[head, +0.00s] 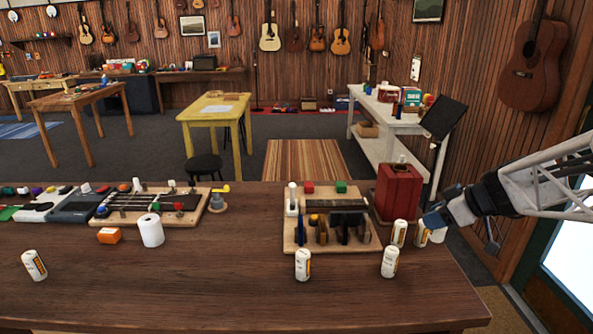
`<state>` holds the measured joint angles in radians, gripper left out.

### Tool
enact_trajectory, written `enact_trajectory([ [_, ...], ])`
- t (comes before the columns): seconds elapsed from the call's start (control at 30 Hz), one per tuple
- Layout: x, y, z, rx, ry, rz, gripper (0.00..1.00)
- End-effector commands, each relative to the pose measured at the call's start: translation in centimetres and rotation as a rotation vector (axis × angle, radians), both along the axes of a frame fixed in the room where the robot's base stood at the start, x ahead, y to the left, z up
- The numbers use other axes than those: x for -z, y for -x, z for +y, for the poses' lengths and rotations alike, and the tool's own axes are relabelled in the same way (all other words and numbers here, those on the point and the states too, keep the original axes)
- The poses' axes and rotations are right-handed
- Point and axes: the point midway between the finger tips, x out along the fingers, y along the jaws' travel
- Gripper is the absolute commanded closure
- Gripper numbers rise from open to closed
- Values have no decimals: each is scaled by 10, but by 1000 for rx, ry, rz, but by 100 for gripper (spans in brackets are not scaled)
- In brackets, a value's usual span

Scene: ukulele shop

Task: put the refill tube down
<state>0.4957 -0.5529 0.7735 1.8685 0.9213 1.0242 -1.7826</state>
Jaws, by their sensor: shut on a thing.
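My gripper (432,221) is at the right end of the wooden table, reaching in from the right. It is shut on a refill tube (422,235), a small white cylinder with a yellow and dark label, whose upper part is partly hidden by the jaws. I cannot tell whether its bottom touches the tabletop. A similar tube (399,233) stands just left of it. Another tube (390,262) stands nearer the front, one (302,264) in front of the wooden rack, and one (34,265) at the far left.
The wooden rack (290,235) holds small tools and blocks. A red box (398,192) stands behind the tubes. The table's front middle (220,290) is clear.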

Motion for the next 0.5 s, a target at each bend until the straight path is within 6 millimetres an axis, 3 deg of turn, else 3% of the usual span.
enact_trajectory([
  [0.3,-3,20,-31,11,0,0,86],
  [0.5,33,19,-29,8,0,0,86],
])
